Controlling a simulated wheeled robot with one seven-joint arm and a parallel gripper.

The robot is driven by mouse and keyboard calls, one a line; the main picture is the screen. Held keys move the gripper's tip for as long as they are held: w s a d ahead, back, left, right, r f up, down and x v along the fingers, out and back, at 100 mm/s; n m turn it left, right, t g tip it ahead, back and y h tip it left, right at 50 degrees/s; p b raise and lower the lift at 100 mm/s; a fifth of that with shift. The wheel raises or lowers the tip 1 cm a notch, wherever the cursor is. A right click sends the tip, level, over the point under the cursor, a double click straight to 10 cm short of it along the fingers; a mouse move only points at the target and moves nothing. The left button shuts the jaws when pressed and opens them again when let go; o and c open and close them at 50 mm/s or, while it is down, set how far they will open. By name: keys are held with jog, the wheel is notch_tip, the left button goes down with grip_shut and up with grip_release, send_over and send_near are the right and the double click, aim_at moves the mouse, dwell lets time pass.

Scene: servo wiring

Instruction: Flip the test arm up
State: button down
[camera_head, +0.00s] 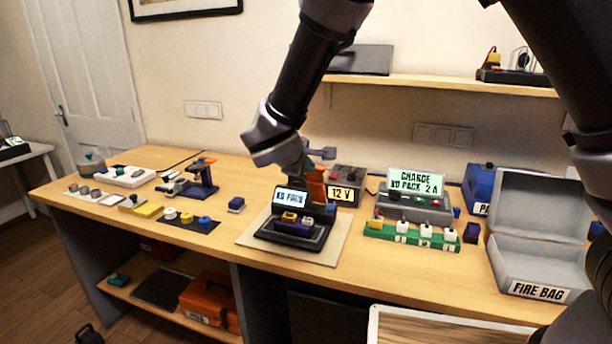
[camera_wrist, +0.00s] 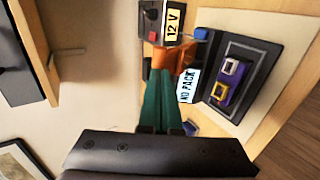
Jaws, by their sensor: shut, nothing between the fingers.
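The black tester (camera_head: 296,232) stands on a pale mat in the middle of the bench, with a lit "NO PACK" display (camera_head: 291,196) and yellow and purple sockets. An orange upright part (camera_head: 317,190) behind the display looks like the test arm, but its outline is partly hidden. It also shows in the wrist view (camera_wrist: 174,58), beside the display. My gripper (camera_wrist: 163,74) is shut and empty, its green fingers pointing at the orange part. I cannot tell whether they touch it.
A "12 V" supply (camera_head: 346,181) stands close behind the tester. A charger (camera_head: 413,204) and a green strip with white pieces (camera_head: 411,235) are to the right, then an open fire bag box (camera_head: 537,262).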

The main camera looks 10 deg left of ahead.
jog(key=shift+r, duration=0.15)
jog(key=shift+r, duration=0.65)
